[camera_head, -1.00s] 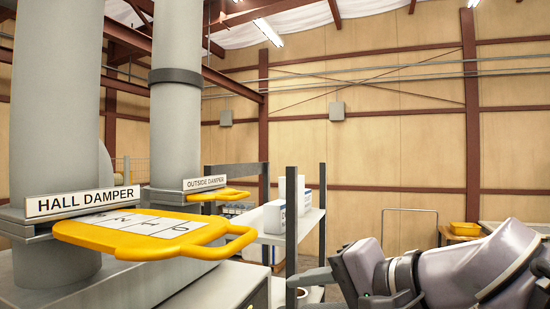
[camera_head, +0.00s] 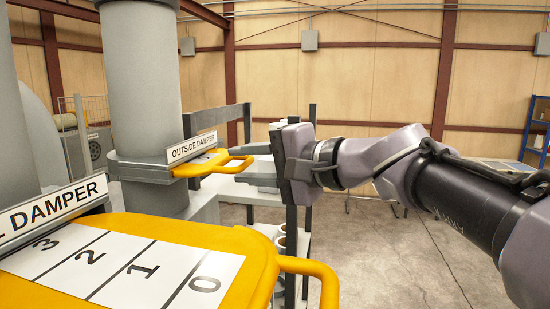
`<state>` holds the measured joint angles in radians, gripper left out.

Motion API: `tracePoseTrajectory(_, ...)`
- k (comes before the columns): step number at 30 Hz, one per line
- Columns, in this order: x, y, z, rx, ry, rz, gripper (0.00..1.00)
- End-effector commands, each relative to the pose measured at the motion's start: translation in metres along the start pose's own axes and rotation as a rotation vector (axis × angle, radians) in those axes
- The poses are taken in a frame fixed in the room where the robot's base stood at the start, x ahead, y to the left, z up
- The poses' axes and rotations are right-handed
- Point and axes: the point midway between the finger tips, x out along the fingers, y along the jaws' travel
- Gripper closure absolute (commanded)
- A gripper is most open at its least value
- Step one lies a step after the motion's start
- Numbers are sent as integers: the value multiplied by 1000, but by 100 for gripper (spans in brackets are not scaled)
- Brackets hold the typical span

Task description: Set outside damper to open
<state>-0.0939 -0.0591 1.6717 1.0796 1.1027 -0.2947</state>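The outside damper is a yellow slide plate with a loop handle (camera_head: 236,163), set in a grey collar on the far duct (camera_head: 145,85). A white "OUTSIDE DAMPER" label (camera_head: 191,148) stands above it. The plate sticks out to the right of the duct, with most of its surface hidden by the low viewing angle. My gripper (camera_head: 249,164) reaches in from the right and points left, at the handle's outer end. Its fingers look apart, one above the other. I cannot tell whether they touch the handle.
The yellow hall damper plate (camera_head: 260,268), marked 0 to 3, fills the lower left, its handle pointing right. A dark-posted shelf rack (camera_head: 313,190) stands behind my gripper. The concrete floor (camera_head: 385,250) at right is mostly clear. A blue shelf (camera_head: 537,130) stands far right.

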Motion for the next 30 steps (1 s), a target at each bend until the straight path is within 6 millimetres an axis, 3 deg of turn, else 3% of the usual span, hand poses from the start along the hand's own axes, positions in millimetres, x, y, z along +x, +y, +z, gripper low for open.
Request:
tracePoseTrajectory(10, 1, 1, 0, 1, 0, 1, 68)
tracePoseTrajectory(15, 1, 1, 0, 1, 0, 1, 100)
tracePoseTrajectory(30, 1, 1, 0, 1, 0, 0, 100)
